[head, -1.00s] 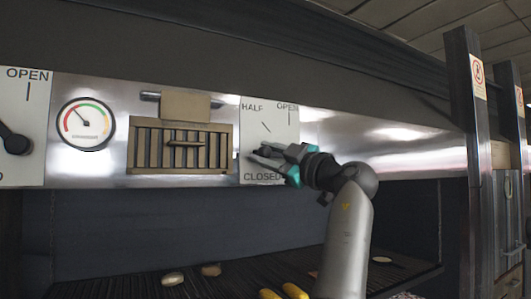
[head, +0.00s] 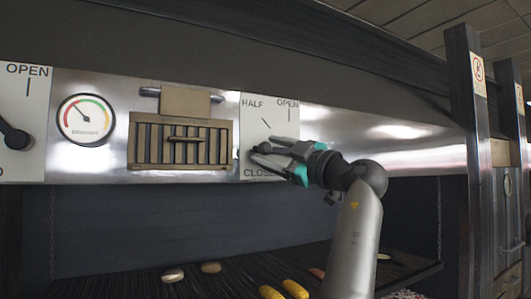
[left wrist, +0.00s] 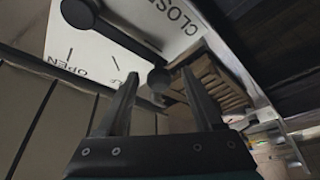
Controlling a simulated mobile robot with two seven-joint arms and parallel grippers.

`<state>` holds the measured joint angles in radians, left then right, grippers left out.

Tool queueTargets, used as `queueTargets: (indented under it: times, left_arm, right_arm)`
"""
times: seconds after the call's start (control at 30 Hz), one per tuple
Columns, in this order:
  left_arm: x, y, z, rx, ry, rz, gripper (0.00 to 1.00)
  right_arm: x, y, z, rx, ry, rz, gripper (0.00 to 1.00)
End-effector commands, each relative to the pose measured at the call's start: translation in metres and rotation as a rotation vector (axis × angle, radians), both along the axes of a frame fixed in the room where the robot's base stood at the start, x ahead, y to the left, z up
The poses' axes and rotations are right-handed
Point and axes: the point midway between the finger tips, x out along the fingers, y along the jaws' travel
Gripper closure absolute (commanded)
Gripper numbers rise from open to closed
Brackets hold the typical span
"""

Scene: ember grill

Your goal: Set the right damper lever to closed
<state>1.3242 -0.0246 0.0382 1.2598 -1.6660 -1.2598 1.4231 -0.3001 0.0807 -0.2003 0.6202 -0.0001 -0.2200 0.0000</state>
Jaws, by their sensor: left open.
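The right damper plate (head: 276,110) is white, with HALF, OPEN and a partly covered CLOSED label. In the head view my left gripper (head: 258,160) is in front of its lower part, with its jaws apart, and hides most of the lever. My right gripper is not in view.
Left of the plate are a tan slatted vent (head: 180,143) and a round gauge (head: 86,119). Another damper plate (head: 28,100) with a dark lever is at the far left. Below is a grill grate (head: 225,275) with food on it. A dark post (head: 466,150) stands at right.

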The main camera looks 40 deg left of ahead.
Motion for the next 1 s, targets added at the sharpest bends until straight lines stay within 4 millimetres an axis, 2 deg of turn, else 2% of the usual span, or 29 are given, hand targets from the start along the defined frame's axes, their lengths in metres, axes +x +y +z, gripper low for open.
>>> queueTargets:
  times: [0.3, 0.5, 0.7, 1.0]
  left_arm:
    - [-0.007, -0.072, -0.023, 0.0, 0.001, -0.003, 0.32]
    - [-0.011, -0.11, -0.033, 0.0, 0.002, -0.002, 0.32]
    - [-0.013, -0.128, -0.037, -0.001, 0.001, 0.0, 0.32]
    - [-0.014, -0.131, -0.037, -0.002, 0.001, 0.001, 0.32]
  right_arm:
    - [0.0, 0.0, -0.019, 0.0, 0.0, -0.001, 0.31]
    - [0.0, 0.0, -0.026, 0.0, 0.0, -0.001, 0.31]
    - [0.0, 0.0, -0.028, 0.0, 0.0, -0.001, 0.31]
    - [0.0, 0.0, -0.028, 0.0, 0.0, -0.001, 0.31]
